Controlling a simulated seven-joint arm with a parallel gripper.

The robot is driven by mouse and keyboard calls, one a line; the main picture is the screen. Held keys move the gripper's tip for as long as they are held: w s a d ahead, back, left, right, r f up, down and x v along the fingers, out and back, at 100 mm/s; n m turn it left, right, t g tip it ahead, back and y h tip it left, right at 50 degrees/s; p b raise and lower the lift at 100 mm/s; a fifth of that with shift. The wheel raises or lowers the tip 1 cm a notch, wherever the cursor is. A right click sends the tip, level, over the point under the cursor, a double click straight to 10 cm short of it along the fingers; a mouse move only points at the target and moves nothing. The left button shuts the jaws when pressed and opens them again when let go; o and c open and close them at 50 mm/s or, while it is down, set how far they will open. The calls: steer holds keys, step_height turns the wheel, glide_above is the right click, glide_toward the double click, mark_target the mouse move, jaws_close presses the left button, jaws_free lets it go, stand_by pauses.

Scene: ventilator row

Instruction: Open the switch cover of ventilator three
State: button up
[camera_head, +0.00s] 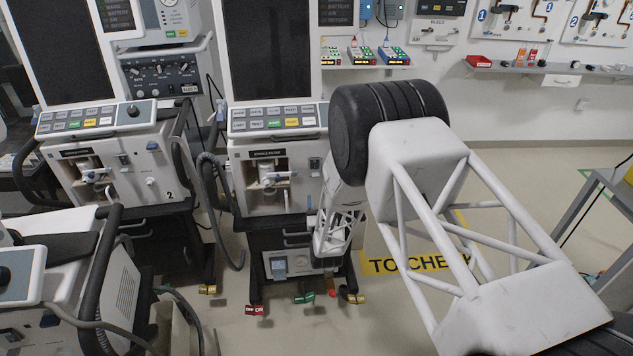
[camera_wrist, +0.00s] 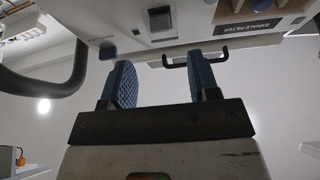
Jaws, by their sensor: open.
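The middle ventilator (camera_head: 275,175) in the head view has its right front edge and number hidden behind my arm; I take it as ventilator three. In the wrist view, its pale front panel (camera_wrist: 190,35) spans the top of the picture. A small framed grey-blue switch part (camera_wrist: 160,18) sits on it, apparently the covered switch; I cannot tell whether the cover is shut. My gripper (camera_wrist: 160,68) is open and empty, its two blue ribbed fingers pointing toward the panel, below the switch part. My fingers are not clearly visible in the head view.
Ventilator two (camera_head: 110,185) stands close on the left. A dark hose (camera_head: 222,215) hangs between the two. A black bracket (camera_wrist: 195,60) shows by the right finger. A table (camera_head: 610,190) stands at the right, with open floor (camera_head: 540,190) before it.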

mark_target(315, 167)
steer(key=shift+w, duration=0.1)
steer(key=shift+x, duration=3.8)
steer(key=c, duration=0.9)
